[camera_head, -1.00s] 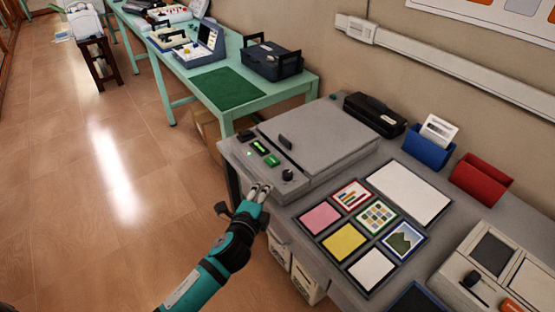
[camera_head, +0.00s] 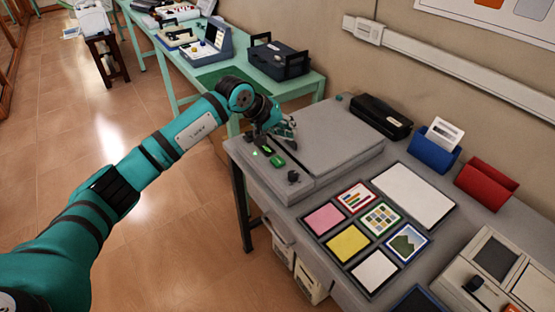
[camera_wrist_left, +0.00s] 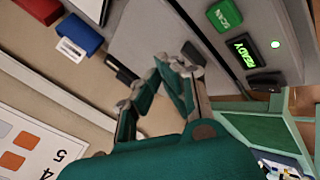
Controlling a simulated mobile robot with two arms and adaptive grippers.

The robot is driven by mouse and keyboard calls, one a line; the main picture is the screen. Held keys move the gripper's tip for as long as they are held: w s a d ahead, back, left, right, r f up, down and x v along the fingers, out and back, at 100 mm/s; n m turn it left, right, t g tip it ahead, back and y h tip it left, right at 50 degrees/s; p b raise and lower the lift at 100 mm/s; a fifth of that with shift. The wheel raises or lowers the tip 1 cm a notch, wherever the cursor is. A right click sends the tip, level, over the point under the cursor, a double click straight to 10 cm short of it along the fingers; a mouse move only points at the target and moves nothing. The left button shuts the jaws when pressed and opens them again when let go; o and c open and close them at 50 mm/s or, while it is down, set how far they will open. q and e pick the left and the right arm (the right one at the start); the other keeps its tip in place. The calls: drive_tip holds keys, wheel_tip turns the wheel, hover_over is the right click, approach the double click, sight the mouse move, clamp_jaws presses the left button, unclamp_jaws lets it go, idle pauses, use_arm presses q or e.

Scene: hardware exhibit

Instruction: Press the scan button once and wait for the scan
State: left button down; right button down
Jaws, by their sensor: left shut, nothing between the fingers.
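The flatbed scanner (camera_head: 330,140) sits on the grey table with its lid down. The green SCAN button (camera_head: 277,160) is on its front control strip; it also shows at the top of the left wrist view (camera_wrist_left: 225,14). Beside it a small display (camera_wrist_left: 241,53) reads READY in green, and a small light (camera_wrist_left: 275,44) glows pale green. My left gripper (camera_head: 287,128) is shut and empty, at the strip's far end near the lid, apart from the button. Its fingers (camera_wrist_left: 178,66) point across the lid in the wrist view. My right gripper is not in view.
A black case (camera_head: 381,116) lies behind the scanner. Blue (camera_head: 433,150) and red (camera_head: 486,180) holders stand along the wall. Several coloured cards lie in front. A green table (camera_head: 310,87) stands beyond.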

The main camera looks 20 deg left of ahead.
use_arm(q)
drive_tip(key=a, duration=0.1)
drive_tip(key=a+y, duration=0.1)
drive_tip(key=a+m, duration=0.1)
drive_tip(key=shift+w+a+r+y, duration=0.35)
drive_tip(key=shift+r+y, duration=0.05)
drive_tip(key=b, duration=0.4)
hover_over(276, 158)
wheel_tip(276, 158, down, 8)
drive_tip(key=shift+r, duration=0.1)
drive_tip(key=shift+f, duration=0.55)
drive_tip(key=shift+d+r, duration=0.1)
idle(0.5)
